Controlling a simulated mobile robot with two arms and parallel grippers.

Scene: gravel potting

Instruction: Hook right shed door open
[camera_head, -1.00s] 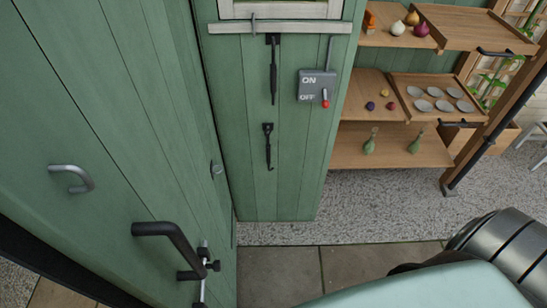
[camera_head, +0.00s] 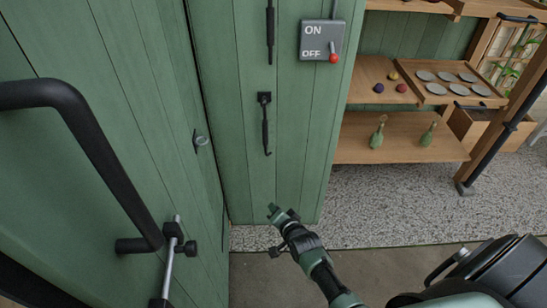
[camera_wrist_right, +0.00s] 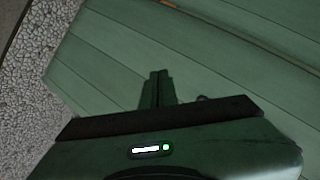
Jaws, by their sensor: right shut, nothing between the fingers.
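The green shed door (camera_head: 130,130) fills the left of the head view, with a large black handle (camera_head: 85,125) and a small metal eye (camera_head: 201,140) near its edge. A black hook (camera_head: 265,125) hangs down on the green wall panel (camera_head: 305,140) right beside the door. My right gripper (camera_head: 277,213) is below the hook, apart from it, in front of the panel's lower end. In the right wrist view its fingers (camera_wrist_right: 159,86) are closed together and empty, before green boards. My left gripper is not in view.
A second black bar (camera_head: 270,30) hangs above the hook. A grey ON/OFF switch box (camera_head: 321,40) with a red lever sits to its right. Wooden shelves (camera_head: 400,150) with bottles and a tray of discs stand further right. The gravel (camera_head: 370,210) between is clear.

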